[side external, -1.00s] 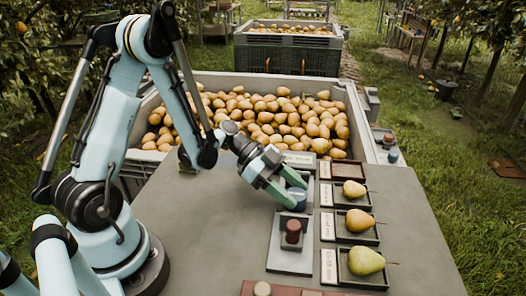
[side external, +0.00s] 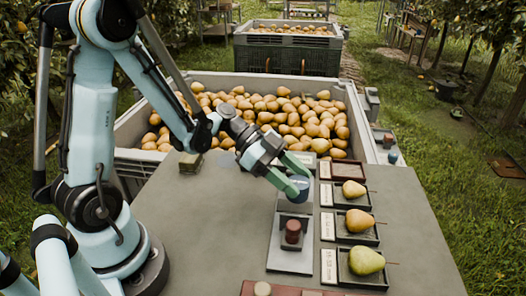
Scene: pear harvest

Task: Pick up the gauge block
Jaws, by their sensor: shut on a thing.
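My gripper (side external: 296,188) has green fingers and is shut on a blue cylinder (side external: 300,191), which looks like the gauge block. It holds the cylinder above the far part of a light grey plate (side external: 290,259). The fingers partly hide the cylinder. On the plate's near half, a dark red cylinder (side external: 293,231) stands on a dark square base. A dark square patch lies on the plate just beyond it.
A reddish board (side external: 320,292) lies at the near edge. The table's left middle is clear.

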